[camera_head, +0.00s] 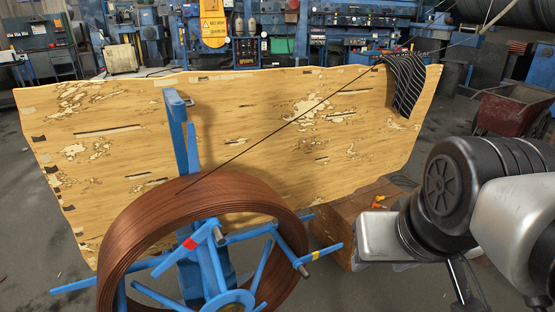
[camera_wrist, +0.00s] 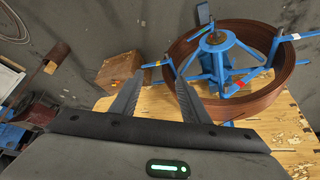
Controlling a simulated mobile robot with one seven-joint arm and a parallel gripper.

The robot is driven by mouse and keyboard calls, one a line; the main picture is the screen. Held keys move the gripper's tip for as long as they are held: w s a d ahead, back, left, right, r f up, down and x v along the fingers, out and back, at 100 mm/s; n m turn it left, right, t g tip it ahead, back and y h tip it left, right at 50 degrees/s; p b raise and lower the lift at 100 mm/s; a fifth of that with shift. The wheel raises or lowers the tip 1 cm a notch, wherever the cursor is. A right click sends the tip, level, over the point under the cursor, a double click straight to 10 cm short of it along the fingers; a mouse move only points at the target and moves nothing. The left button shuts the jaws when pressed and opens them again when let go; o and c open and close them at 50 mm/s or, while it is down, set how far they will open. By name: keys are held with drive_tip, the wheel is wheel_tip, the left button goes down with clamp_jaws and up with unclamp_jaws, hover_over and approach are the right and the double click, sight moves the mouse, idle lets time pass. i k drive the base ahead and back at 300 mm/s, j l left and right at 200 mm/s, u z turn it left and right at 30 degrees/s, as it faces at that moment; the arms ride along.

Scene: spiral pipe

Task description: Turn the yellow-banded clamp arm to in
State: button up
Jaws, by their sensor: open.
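The yellow-banded clamp arm (camera_head: 315,256) is a short blue bar on the right side of the blue reel frame (camera_head: 212,268). Its outer end sticks out past the edge of the brown coil (camera_head: 150,215). In the wrist view the yellow-banded clamp arm (camera_wrist: 157,64) lies beyond my fingertips, roughly in line with the gap between them. My gripper (camera_wrist: 160,78) is open, with nothing seen between its fingers. I cannot tell how far the fingertips are from the arm. In the head view my arm comes in from the right, and the fingers are not clearly seen.
A red-banded clamp arm (camera_head: 190,243) crosses the coil at the upper left. A white-banded arm (camera_wrist: 296,37) shows in the wrist view. A wooden crate (camera_head: 345,215) stands right of the reel, close to my arm. A worn wooden board (camera_head: 250,110) stands behind the reel.

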sight(304, 259)
drive_tip(key=i+l+u, duration=0.1)
drive_tip(key=i+l, duration=0.25)
drive_tip(key=i+l+u, duration=0.1)
drive_tip(key=i+l, duration=0.3)
drive_tip(key=i+l+u, duration=0.15)
drive_tip(key=i+l, duration=0.2)
drive_tip(key=i+l+u, duration=0.1)
drive_tip(key=i+l, duration=0.2)
drive_tip(key=l, duration=0.25)
drive_tip(key=i+l+u, duration=0.1)
drive_tip(key=i+l, duration=0.2)
drive_tip(key=l, duration=0.2)
